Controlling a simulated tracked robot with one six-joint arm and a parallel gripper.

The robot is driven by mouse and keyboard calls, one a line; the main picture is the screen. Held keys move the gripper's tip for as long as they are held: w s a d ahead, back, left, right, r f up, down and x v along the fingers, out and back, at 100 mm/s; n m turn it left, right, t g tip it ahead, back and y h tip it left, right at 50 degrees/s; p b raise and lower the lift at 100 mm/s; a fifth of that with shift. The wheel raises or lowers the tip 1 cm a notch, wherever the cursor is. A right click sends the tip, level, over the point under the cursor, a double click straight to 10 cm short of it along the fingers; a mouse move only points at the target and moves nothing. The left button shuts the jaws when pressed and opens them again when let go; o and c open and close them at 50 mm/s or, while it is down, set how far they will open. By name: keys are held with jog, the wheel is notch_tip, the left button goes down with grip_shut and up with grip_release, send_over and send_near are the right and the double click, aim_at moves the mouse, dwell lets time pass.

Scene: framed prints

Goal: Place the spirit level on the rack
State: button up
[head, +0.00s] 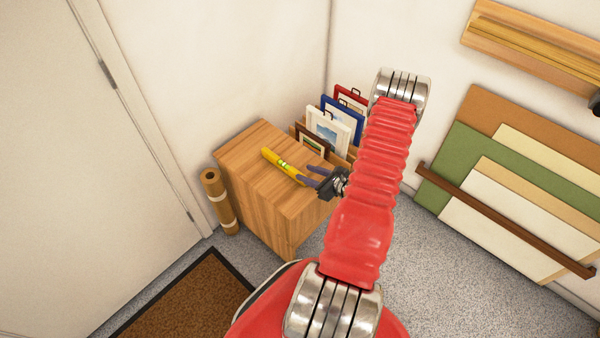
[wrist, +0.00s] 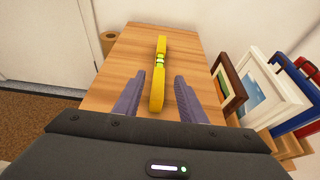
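The yellow spirit level (head: 283,166) with green vials lies on top of a wooden cabinet (head: 245,153). In the wrist view the spirit level (wrist: 159,72) runs lengthwise away from me, its near end between my two purple fingers. My gripper (head: 307,174) is open at the near end of the level, with a gap on each side of it in the wrist view (wrist: 161,98). A wooden rack (head: 352,153) holding framed prints stands at the right of the cabinet top. A wooden wall shelf (head: 530,42) is at upper right; I cannot tell which is the task's rack.
Framed prints (head: 328,130) stand upright close to the right of my gripper. A rolled brown tube (head: 220,202) stands left of the cabinet. Large boards (head: 500,190) lean on the right wall behind a brown rail (head: 510,222). A doormat (head: 190,300) lies on the floor.

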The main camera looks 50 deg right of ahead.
jog(key=shift+s+r, duration=0.15)
jog(key=shift+s, duration=0.15)
dwell(0.4)
